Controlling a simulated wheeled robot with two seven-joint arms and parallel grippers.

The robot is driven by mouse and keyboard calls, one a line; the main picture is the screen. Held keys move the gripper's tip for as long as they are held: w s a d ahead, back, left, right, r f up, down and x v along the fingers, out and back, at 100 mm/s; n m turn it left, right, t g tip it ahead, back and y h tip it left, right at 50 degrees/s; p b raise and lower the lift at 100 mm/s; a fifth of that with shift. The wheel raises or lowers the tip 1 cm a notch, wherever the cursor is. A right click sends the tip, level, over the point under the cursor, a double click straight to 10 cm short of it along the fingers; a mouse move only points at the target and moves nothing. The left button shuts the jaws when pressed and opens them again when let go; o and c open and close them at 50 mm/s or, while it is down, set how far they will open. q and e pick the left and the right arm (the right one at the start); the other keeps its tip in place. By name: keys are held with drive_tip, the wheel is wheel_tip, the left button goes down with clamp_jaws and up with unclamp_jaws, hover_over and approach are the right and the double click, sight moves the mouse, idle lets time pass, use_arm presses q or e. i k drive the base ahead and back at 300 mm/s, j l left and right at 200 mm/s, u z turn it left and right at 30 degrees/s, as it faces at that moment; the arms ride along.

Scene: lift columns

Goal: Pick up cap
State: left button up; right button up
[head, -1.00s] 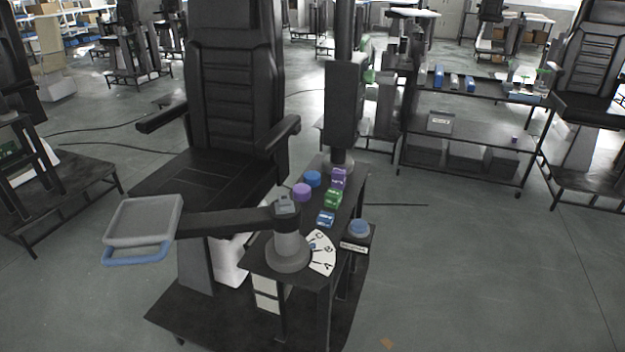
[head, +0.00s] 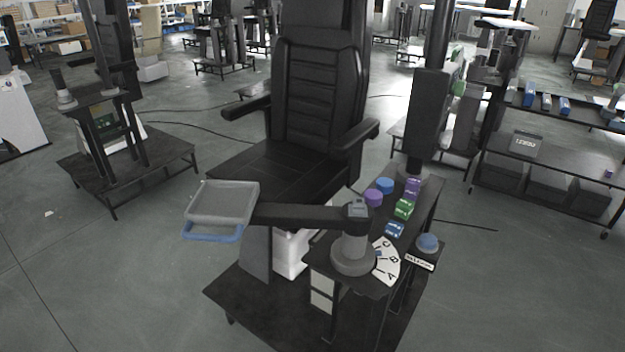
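No gripper of mine is in view. Two round cap-like pieces stand on the small dark side table (head: 345,283) beside the chair: a purple one (head: 374,198) and a blue one (head: 385,186) just behind it. A blue round-topped piece (head: 428,242) sits on a labelled dark stand at the table's right. I cannot tell which of these is the cap. Small purple (head: 412,189), green (head: 404,209) and blue (head: 395,229) blocks lie in a row to the right of the round pieces.
A black chair (head: 316,100) stands on a dark platform (head: 250,300). A grey tray (head: 222,203) on an arm reaches left from a grey post (head: 352,252) on the table. A dark shelf (head: 545,175) stands at the right. The floor at left front is clear.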

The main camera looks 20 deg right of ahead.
sight(385, 185)
drive_tip(key=l+u, duration=0.6)
drive_tip(key=l, duration=0.2)
drive_tip(key=k+l+u, duration=0.15)
drive_tip(key=l+u, duration=0.15)
drive_tip(key=k+l+u, duration=0.15)
drive_tip(key=l+u, duration=0.15)
drive_tip(key=k+l+u, duration=0.25)
drive_tip(key=l, duration=0.2)
drive_tip(key=i, duration=0.1)
